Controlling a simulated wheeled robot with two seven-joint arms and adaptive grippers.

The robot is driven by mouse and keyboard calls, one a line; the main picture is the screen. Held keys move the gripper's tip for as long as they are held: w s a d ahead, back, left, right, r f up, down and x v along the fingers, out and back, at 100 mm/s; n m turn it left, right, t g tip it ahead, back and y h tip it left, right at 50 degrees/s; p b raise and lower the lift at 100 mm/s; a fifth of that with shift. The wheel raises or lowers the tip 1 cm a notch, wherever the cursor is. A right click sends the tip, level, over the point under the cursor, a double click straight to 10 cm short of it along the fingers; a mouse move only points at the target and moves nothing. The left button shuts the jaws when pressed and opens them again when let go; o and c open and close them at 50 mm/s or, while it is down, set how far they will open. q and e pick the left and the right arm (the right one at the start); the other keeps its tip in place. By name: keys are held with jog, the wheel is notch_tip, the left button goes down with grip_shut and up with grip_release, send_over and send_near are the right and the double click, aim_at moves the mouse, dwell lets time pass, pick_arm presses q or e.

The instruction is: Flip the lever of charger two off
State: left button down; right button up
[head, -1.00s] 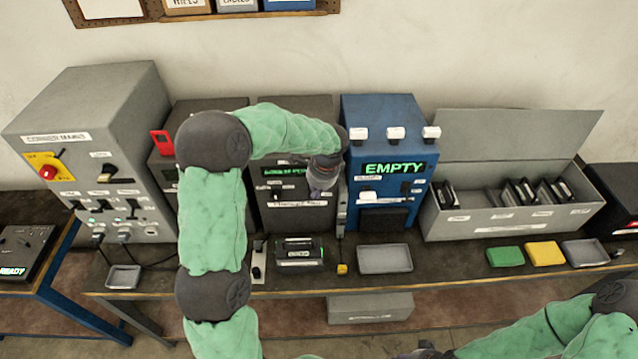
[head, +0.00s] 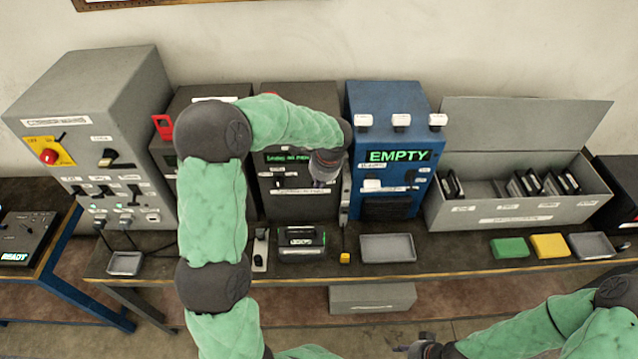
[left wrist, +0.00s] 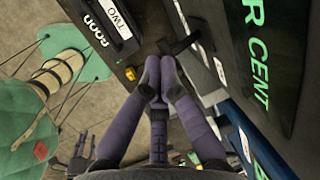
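Charger two appears to be the dark box (head: 300,100) in the middle, with a lit green display and a label too blurred to read surely. My left gripper (head: 326,168) is in front of its right side, its fingers mostly hidden in the head view. In the left wrist view the purple fingers (left wrist: 159,92) are together at the tips, with nothing visible between them. A dark T-shaped lever (left wrist: 180,44) stands out just beyond the tips, apart from them in the picture. Its on or off position is unclear. My right gripper (head: 425,346) is low at the bottom edge, its fingers unclear.
The blue box (head: 385,97) reading EMPTY stands close on the right. A battery (head: 301,238) and a grey tray (head: 388,248) lie on the bench before the chargers. A grey switch cabinet (head: 95,85) is at left, an open battery case (head: 515,217) at right.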

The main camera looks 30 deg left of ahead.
pick_arm(q)
jog(key=f+t+y+b, duration=0.1)
jog(key=t+b, duration=0.1)
jog(key=b, duration=0.6)
jog(key=s+f+t+y+b, duration=0.1)
jog(key=f+t+b, duration=0.1)
jog(key=b, duration=0.5)
jog(key=d+f+t+y+b, duration=0.1)
jog(key=b, duration=0.7)
jog(key=shift+s+f+n+t+y+b, duration=0.25)
jog(key=shift+f+n+t+y+b, duration=0.05)
jog(key=shift+t+y+b, duration=0.1)
jog(key=shift+r+p, duration=0.55)
jog(key=shift+r, duration=0.2)
